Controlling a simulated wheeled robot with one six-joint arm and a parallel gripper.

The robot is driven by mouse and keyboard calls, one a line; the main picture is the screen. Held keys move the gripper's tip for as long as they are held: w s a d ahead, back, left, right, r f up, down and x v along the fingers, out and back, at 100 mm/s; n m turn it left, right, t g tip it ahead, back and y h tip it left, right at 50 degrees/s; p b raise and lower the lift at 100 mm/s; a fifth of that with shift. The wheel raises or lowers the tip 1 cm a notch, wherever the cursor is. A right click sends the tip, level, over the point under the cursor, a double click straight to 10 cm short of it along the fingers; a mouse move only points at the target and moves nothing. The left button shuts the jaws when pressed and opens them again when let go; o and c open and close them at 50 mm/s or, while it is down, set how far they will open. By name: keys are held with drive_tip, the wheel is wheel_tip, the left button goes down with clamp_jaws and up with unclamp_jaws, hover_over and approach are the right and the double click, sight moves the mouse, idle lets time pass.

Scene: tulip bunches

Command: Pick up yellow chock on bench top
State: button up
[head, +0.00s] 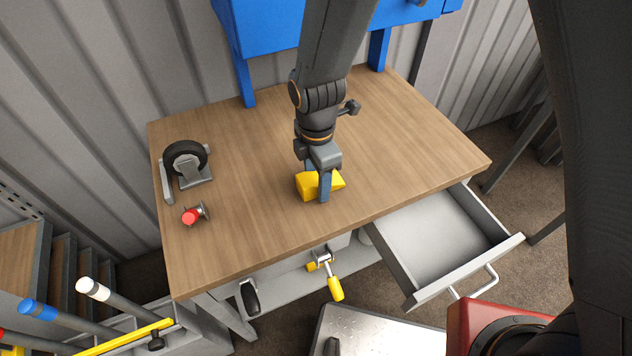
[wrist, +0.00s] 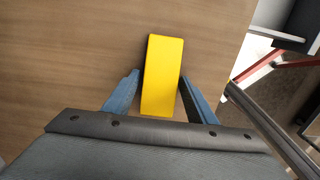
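The yellow chock (head: 303,183) lies on the wooden bench top (head: 240,150), near the middle of its front half. My gripper (head: 317,186) is pointed down over it, with a blue finger in front of the chock and the other partly hidden behind it. In the wrist view the chock (wrist: 162,75) lies between the two blue fingertips of my gripper (wrist: 159,84).
A black-wheeled caster (head: 186,163) and a red-ended part (head: 191,216) sit at the bench's left. An open, empty grey drawer (head: 440,240) juts out at the front right. A blue cabinet (head: 270,30) stands behind. The bench top's right side is clear.

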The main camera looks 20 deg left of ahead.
drive_tip(key=c, duration=1)
